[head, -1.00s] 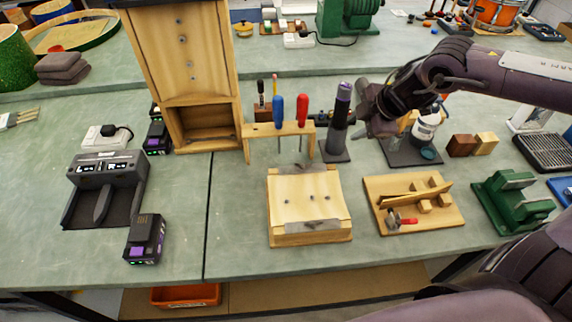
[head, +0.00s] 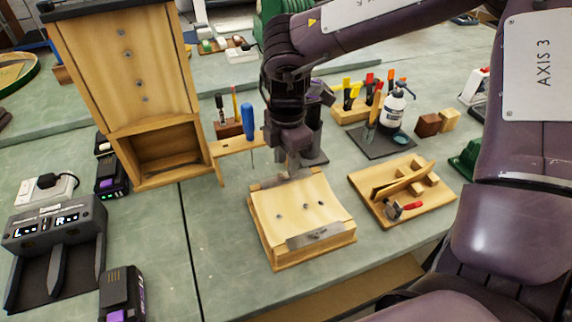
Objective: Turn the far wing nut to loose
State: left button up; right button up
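A pale wooden block with a curved top panel (head: 283,213) sits on the bench, with a metal strip across each end. The near metal strip (head: 325,236) shows clearly, with a small dark fitting on it. The far metal strip (head: 268,183) shows only in part. My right gripper (head: 293,172) points down over the far strip, at its middle. The far wing nut is not visible; the gripper covers that spot. I cannot tell whether the fingers touch it or how far apart they are. My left gripper is out of view.
A wooden tool rack with a blue screwdriver (head: 248,121) stands just behind the gripper. A tall wooden cabinet (head: 125,70) is at the left. A wooden board with a red-handled clamp (head: 409,207) lies right of the block. Clear bench lies left of the block.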

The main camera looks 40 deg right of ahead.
aim_at(286, 173)
notch_tip(286, 173, down, 2)
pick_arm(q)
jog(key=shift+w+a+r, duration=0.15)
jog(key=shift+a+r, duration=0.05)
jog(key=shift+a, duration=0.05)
pick_arm(e)
jog(key=shift+f, duration=0.3)
grip_shut()
jog(key=shift+w+f+n+b, duration=0.1)
jog(key=shift+f+n+b, duration=0.15)
jog(key=shift+n+b, duration=0.55)
jog(key=shift+r+n+b, duration=0.15)
jog(key=shift+n+b, duration=0.35)
jog(key=shift+b, duration=0.15)
jog(key=shift+r, duration=0.15)
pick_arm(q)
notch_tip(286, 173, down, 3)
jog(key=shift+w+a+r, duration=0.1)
